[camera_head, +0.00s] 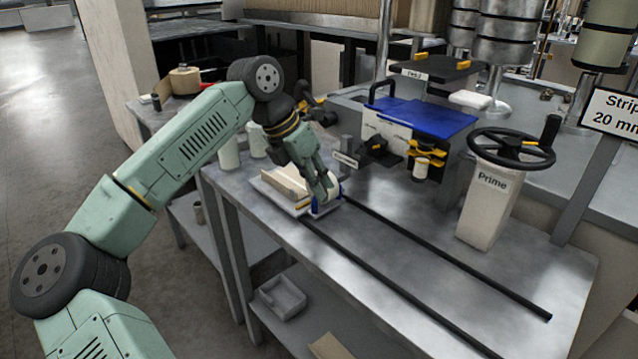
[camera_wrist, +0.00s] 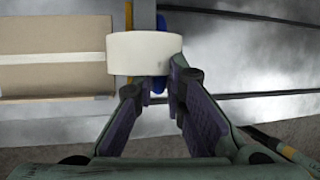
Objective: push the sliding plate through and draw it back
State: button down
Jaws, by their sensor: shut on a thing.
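The sliding plate (camera_head: 274,196) is a pale flat plate at the far left end of two dark rails on the steel bench. A kraft-coloured piece (camera_head: 284,181) lies on it; it also fills the left of the wrist view (camera_wrist: 52,58). At the plate's right end is a cream-white rounded piece (camera_wrist: 145,53) beside a blue part (camera_wrist: 160,84) and a yellow strip. My gripper (camera_head: 327,193) points down there, with its fingers shut on the cream-white piece. The fingers partly hide this piece in the head view, and I cannot tell how it joins the plate.
Two dark rails (camera_head: 440,252) run clear toward the lower right. Behind them stand a blue-topped unit (camera_head: 430,116) and a black handwheel (camera_head: 512,147) on a post marked Prime (camera_head: 487,205). White cylinders (camera_head: 229,153) stand behind my gripper at the left edge. A grey tray (camera_head: 283,298) sits below.

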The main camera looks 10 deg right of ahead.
jog(key=shift+w+a, duration=0.15)
jog(key=shift+w, duration=0.05)
jog(key=c, duration=1.7)
grip_release()
jog(key=shift+a, duration=0.1)
jog(key=shift+o, duration=0.2)
jog(key=v, duration=1.2)
